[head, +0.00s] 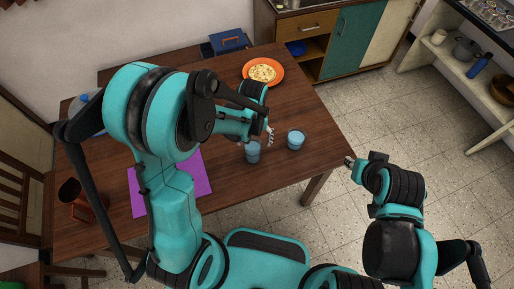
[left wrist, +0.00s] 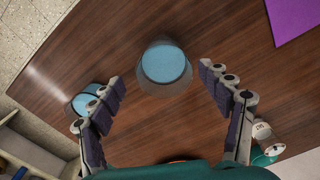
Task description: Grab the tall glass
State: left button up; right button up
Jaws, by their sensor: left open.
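Two bluish tumblers stand upright on the wooden table (head: 290,100), near its front-right edge. One tumbler (head: 252,152) is closer to the purple mat; the other tumbler (head: 296,141) is to its right. I cannot clearly tell which is taller. My left gripper (head: 270,134) is open just behind and between them. In the left wrist view, the mat-side tumbler (left wrist: 165,68) is centred ahead of the spread, empty fingers (left wrist: 160,75). The other tumbler (left wrist: 84,98) is partly hidden behind the left finger. My right gripper (head: 349,162) is off the table's right side; its jaw opening is unclear.
An orange plate of food (head: 280,72) lies behind the left gripper. A purple mat (head: 200,178) lies left, partly hidden by my arm. A dark brown container (head: 70,190) is at the far left. The tiled floor (head: 390,120) right of the table is clear.

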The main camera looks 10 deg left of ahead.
aim_at(253, 149)
pick_arm(q)
jog(key=shift+s+a+f, duration=0.1)
jog(key=shift+f, duration=0.5)
notch_tip(253, 149, down, 5)
jog(key=b, duration=0.2)
jog(key=shift+a+f+b, duration=0.1)
jog(key=shift+a+b, duration=0.05)
jog(key=shift+b, duration=0.15)
jog(key=shift+s, duration=0.1)
jog(key=c, duration=1.6)
